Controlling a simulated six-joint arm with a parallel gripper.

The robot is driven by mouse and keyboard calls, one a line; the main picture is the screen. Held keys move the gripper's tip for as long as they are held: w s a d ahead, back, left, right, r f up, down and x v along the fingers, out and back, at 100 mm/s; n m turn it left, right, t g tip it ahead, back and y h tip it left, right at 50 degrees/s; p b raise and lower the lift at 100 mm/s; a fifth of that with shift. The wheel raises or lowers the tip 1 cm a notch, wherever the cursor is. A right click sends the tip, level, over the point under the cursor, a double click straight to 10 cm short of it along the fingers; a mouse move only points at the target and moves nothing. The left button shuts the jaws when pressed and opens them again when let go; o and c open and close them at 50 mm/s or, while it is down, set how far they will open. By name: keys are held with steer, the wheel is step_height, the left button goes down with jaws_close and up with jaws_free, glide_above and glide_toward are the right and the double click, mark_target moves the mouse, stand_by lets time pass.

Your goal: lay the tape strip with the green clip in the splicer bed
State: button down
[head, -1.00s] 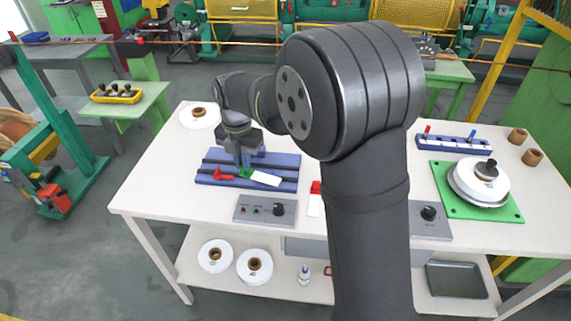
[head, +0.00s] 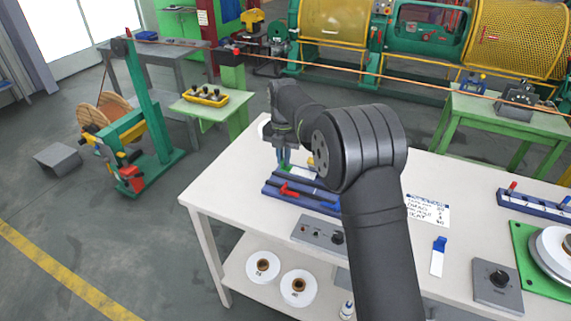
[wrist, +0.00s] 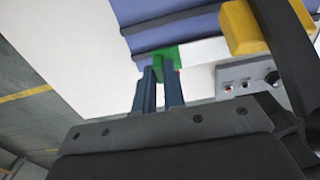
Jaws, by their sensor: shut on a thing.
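My gripper (head: 284,163) is shut on the green clip (wrist: 166,56), with its two fingers pointing down. The white tape strip (wrist: 206,50) runs out from the clip to the right in the wrist view. In the head view the strip (head: 303,173) shows at the back left part of the blue splicer bed (head: 318,201). The clip is at the bed's edge in the wrist view; I cannot tell whether the strip touches the bed. My arm hides the bed's right end.
A grey control box (head: 320,233) stands in front of the bed. A strip with a blue clip (head: 439,255) and a printed card (head: 427,211) lie on the white table. A green plate (head: 526,252) with a white reel is at the right. The table's left front is clear.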

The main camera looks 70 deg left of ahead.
steer(key=shift+w+a, duration=0.15)
steer(key=shift+a, duration=0.25)
steer(key=shift+f, duration=0.2)
steer(key=shift+f, duration=3.2)
steer(key=c, duration=1.4)
jaws_free()
steer(key=shift+c, duration=0.2)
step_height(320, 180, up, 17)
steer(key=shift+r, duration=0.2)
